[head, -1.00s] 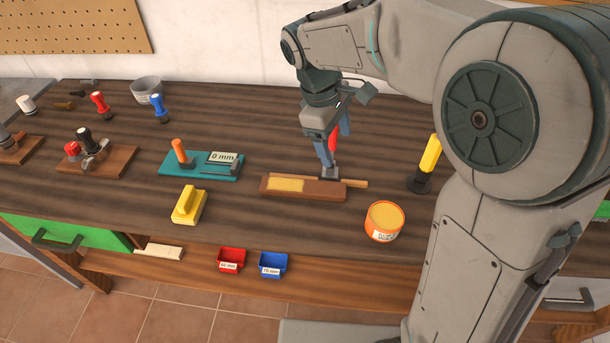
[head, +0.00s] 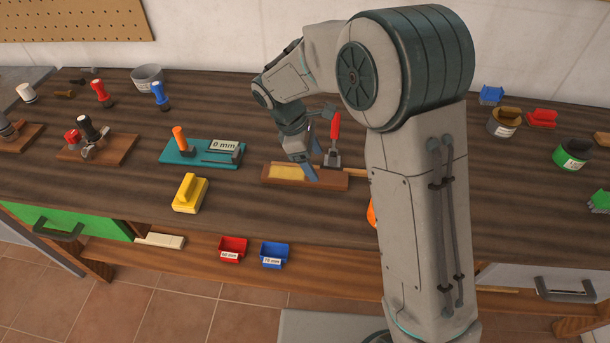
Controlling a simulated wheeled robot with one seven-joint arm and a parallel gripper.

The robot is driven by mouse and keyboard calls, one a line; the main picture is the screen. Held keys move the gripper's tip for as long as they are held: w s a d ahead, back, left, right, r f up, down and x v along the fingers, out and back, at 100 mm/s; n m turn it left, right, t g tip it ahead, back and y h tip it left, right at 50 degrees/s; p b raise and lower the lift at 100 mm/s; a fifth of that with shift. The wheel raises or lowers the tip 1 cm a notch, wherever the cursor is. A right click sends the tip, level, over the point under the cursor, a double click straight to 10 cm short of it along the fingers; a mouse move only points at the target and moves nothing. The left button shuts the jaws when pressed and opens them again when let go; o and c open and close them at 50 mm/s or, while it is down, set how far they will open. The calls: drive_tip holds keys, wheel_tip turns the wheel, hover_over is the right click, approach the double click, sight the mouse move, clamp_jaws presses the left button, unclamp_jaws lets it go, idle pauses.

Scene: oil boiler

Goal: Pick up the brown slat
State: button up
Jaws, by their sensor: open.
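The brown slat (head: 333,182) lies flat near the middle of the workbench, with a yellow patch (head: 288,172) on its left part. A red-handled clamp (head: 333,140) stands at its right rear with the handle upright. I cannot tell whether the clamp touches the slat. My gripper (head: 309,172) is open and empty, pointing down over the middle of the slat, just left of the clamp. One blue finger shows clearly. The gap between the fingers is partly hidden, and I cannot tell whether they touch the slat.
A teal gauge board (head: 185,160) and a yellow block (head: 189,193) lie left of the slat. Red (head: 232,249) and blue (head: 274,254) bins stand on the lower shelf. My arm hides most of an orange tub (head: 371,214). Tubs and brushes stand at right.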

sight(323, 176)
drive_tip(key=shift+p+x, duration=0.6)
drive_tip(key=shift+x, duration=2.05)
drive_tip(key=c, duration=1.1)
